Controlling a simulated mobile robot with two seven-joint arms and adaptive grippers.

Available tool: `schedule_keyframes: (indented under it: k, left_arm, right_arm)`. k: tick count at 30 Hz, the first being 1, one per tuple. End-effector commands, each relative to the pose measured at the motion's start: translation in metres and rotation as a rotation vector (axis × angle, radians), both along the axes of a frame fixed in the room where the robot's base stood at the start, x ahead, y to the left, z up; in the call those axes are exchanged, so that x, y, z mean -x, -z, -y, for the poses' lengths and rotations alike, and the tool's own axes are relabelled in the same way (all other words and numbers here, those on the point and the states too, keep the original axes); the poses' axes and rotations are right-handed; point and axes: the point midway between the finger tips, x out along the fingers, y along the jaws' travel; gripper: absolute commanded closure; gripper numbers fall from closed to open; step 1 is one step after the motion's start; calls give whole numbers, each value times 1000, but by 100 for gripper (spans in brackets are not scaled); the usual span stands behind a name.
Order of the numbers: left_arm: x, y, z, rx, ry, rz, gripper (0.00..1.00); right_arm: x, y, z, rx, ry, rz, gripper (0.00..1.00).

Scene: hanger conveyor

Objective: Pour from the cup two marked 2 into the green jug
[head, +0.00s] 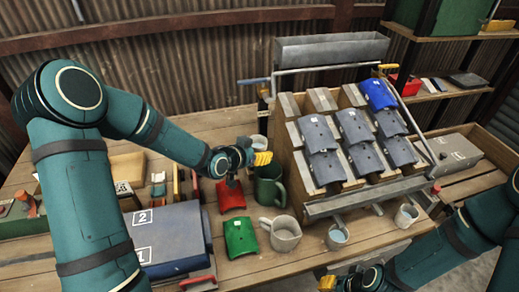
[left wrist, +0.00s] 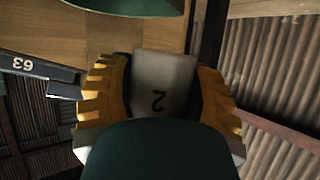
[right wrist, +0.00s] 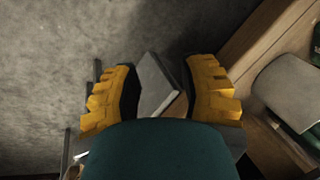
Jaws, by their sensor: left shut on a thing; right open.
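The light grey cup two, marked 2 (left wrist: 160,95), is between the yellow fingers of my left gripper (head: 262,158). In the head view the cup (head: 258,141) is mostly hidden behind the gripper; its contents and exact tilt cannot be told. The green jug (head: 269,187) stands on the table just below and beside the left gripper. A green rim, apparently the jug's (left wrist: 135,5), shows at the top of the left wrist view. My right gripper (right wrist: 160,95) is open and empty; in the head view a yellow finger shows at the bottom edge.
A wooden rack (head: 288,145) with grey and blue curved tiles stands right of the jug. A pale jug (head: 284,237) and small cups (head: 337,236) (head: 406,215) stand in front. Red (head: 231,196) and green (head: 240,237) curved pieces lie left of them.

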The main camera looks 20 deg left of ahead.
Motion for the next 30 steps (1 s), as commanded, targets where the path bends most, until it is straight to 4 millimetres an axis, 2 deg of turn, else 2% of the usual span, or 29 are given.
schedule_keyframes:
  k: [10, 15, 30]
  left_arm:
    - [-1, 23, -4, -129, 0, 39, 84]
    - [-3, 14, -8, -295, 2, 87, 84]
    - [-3, 17, -11, -336, -1, 100, 84]
  right_arm:
    - [-4, 24, 1, 1, 3, 11, 59]
    - [-4, 15, 0, 1, 2, 9, 59]
    - [-4, 25, 0, 1, 2, 9, 59]
